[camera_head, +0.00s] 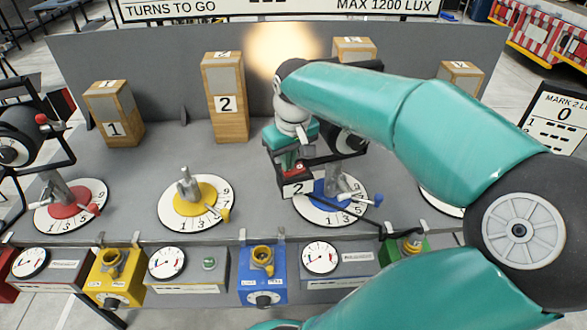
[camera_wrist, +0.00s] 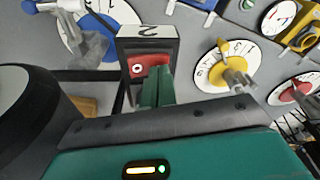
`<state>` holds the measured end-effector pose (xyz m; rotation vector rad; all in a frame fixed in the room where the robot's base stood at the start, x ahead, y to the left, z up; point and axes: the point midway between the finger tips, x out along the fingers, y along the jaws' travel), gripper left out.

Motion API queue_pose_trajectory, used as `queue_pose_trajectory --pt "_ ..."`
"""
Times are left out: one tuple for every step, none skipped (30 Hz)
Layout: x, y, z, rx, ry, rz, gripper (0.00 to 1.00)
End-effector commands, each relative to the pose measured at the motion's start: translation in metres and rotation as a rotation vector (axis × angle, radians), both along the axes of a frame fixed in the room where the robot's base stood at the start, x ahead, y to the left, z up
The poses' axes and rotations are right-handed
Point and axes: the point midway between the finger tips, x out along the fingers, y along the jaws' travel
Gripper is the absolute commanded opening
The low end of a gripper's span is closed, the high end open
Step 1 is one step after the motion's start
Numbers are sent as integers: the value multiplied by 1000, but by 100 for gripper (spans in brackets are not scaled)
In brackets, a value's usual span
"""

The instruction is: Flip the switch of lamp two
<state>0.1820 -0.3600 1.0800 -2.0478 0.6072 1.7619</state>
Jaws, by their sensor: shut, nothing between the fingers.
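My gripper (camera_wrist: 157,88) is shut and empty. Its green fingertips are right at the red switch and cover part of it; I cannot tell whether they touch. A warm glow (camera_head: 283,42) lights the back panel behind my arm.
Wooden blocks numbered 1 (camera_head: 114,125) and 2 (camera_head: 226,105) stand at the back left. Dials with red (camera_head: 72,200), yellow (camera_head: 193,196) and blue (camera_head: 330,190) centres and upright posts line the table. Gauges and coloured boxes line its front edge.

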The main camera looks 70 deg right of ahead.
Motion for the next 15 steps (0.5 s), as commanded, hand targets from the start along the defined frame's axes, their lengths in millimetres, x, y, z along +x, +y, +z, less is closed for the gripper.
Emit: queue_pose_trajectory --pt "0 0 2 -1 0 0 0" --pt "0 0 4 -1 0 0 0" --pt "0 0 6 -1 1 0 0" --pt "0 0 9 -2 1 0 0" --pt "0 0 11 -1 0 -1 0" --pt "0 -1 14 -1 0 -2 0" --pt "0 -1 16 -2 -1 -2 0" --pt "0 -1 18 -2 -1 -2 0" --pt "0 0 21 -1 0 -2 0" --pt "0 0 23 -1 0 -2 0" --pt "0 0 25 -1 0 -1 0" --pt "0 0 28 -1 0 -1 0" --pt "0 -1 31 -2 0 -1 0" --pt "0 -1 33 -2 0 -1 0" --pt "0 0 36 -2 0 -1 0"
